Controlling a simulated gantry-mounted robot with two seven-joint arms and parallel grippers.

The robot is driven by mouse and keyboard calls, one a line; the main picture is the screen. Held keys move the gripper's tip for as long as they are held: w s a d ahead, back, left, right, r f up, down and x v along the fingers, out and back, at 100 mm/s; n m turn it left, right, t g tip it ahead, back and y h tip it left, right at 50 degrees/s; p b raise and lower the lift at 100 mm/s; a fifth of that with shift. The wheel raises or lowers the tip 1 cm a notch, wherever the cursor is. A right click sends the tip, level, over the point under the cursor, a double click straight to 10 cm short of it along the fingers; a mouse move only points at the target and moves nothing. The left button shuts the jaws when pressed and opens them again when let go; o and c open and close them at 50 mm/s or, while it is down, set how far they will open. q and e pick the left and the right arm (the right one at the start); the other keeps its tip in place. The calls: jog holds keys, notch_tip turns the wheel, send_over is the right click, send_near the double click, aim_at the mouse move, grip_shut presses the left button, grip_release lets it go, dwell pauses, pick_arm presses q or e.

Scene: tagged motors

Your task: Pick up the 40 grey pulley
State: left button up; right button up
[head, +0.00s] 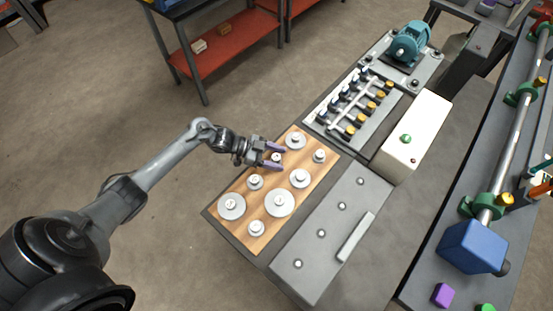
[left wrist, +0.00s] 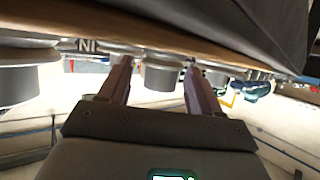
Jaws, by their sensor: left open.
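Several grey pulleys of different sizes sit on a wooden board (head: 241,192) in the head view. Their number labels are too small to read, so I cannot tell which is the 40. My left gripper (head: 280,157) is open at the board's far left edge, its purple fingers on either side of a small grey pulley (head: 276,157). In the left wrist view, which looks upside down, a grey pulley (left wrist: 160,76) shows between the open fingers (left wrist: 158,66). I cannot tell whether the fingers touch it. My right gripper is not in view.
Beyond the board is a plate with black and yellow fittings (head: 350,105), then a teal motor (head: 410,42). A grey panel (head: 318,262) lies to the right.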

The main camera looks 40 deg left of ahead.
pick_arm(q)
jog(key=c, duration=1)
jog(key=shift+c, duration=0.2)
